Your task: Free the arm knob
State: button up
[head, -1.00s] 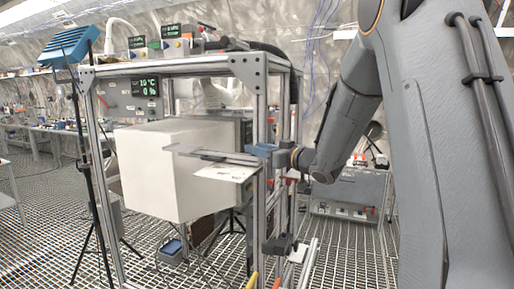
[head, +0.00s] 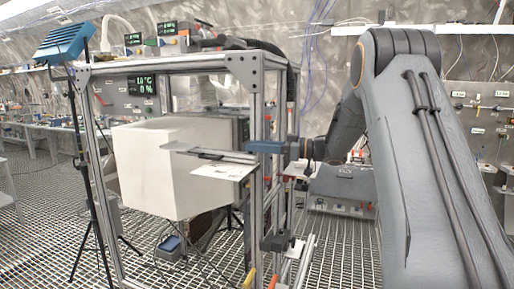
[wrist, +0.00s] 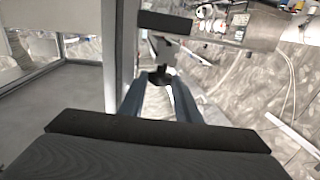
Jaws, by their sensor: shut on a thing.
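My gripper (head: 262,147), with blue fingers, is at the right front post of the aluminium frame, level with a flat metal arm (head: 215,153) that reaches left across a white box (head: 150,165). In the wrist view my fingers (wrist: 160,100) are shut on a small black knob (wrist: 160,78) at their tips. The knob is hidden behind the fingers and post in the head view. A pale bracket-like piece (wrist: 166,50) shows just past the knob.
The frame post (head: 258,190) stands close beside my gripper. A white card (head: 222,171) hangs under the metal arm. A blue lamp on a tripod (head: 64,44) stands left. A grey case (head: 342,185) lies behind my arm.

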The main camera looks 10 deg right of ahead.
jog(key=shift+r, duration=0.15)
jog(key=o, duration=1)
jog(key=shift+a, duration=0.1)
jog(key=shift+o, duration=0.2)
jog(key=shift+s, duration=0.1)
